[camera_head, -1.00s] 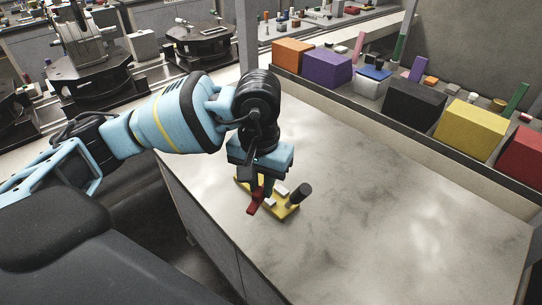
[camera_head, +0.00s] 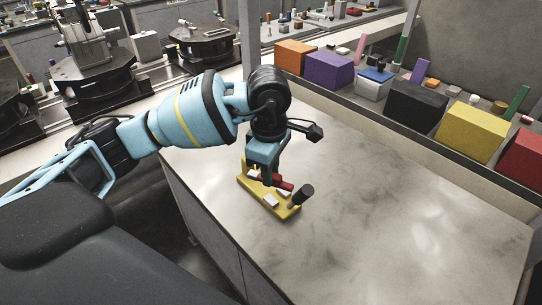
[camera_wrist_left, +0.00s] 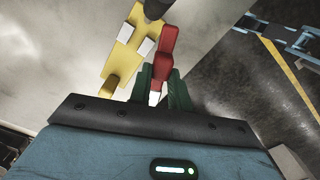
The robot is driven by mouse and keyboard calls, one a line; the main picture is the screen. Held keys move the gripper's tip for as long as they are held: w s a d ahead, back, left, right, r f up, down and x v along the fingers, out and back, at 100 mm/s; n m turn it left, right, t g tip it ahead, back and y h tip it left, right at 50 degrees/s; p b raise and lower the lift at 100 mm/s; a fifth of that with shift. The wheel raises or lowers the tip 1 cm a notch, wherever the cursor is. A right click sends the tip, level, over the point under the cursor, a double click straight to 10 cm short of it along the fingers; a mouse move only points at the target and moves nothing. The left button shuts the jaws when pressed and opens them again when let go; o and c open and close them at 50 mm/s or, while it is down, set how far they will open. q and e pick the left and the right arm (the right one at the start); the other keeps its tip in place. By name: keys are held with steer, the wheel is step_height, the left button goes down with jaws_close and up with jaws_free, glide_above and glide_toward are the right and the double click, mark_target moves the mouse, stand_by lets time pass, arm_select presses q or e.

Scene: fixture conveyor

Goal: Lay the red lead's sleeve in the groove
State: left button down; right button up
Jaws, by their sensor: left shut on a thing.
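My left gripper (camera_head: 265,177) is shut on the red lead's sleeve (camera_head: 281,183). In the head view, the sleeve overlaps the yellow fixture (camera_head: 259,201) and points right towards its black post (camera_head: 302,195). In the left wrist view, the red sleeve (camera_wrist_left: 167,52) sticks out from between the fingers (camera_wrist_left: 162,92). There it shows just right of the yellow fixture (camera_wrist_left: 121,57), roughly along its length. Two white blocks (camera_wrist_left: 125,33) stand on the fixture with a gap between them. I cannot tell the sleeve's height over the fixture. My right gripper is not in view.
The fixture lies near the left edge of the grey worktop (camera_head: 390,220), which is otherwise clear. A ledge behind holds an orange box (camera_head: 294,56), a purple box (camera_head: 328,68), a black box (camera_head: 414,104) and a yellow box (camera_head: 470,130).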

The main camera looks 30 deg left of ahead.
arm_select(q)
steer(key=n, duration=0.2)
steer(key=w+n, duration=0.1)
steer(key=n, duration=0.2)
steer(key=shift+a+f, duration=0.1)
steer(key=shift+a, duration=0.05)
steer(key=shift+w+a+f+n+p, duration=0.15)
steer(key=shift+w+a+f+n, duration=0.45)
steer(key=shift+n, duration=3.85)
steer(key=shift+w+a+r+n+p, duration=0.2)
steer(key=shift+w+n, duration=0.8)
steer(key=shift+n, duration=3.4)
steer(key=shift+w+a+f+n+p, duration=0.1)
steer(key=shift+w+a+f+n, duration=0.55)
steer(key=shift+n, duration=3.8)
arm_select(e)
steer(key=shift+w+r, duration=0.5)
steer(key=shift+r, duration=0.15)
arm_select(q)
steer(key=shift+w+d+r, duration=0.15)
steer(key=shift+d, duration=0.05)
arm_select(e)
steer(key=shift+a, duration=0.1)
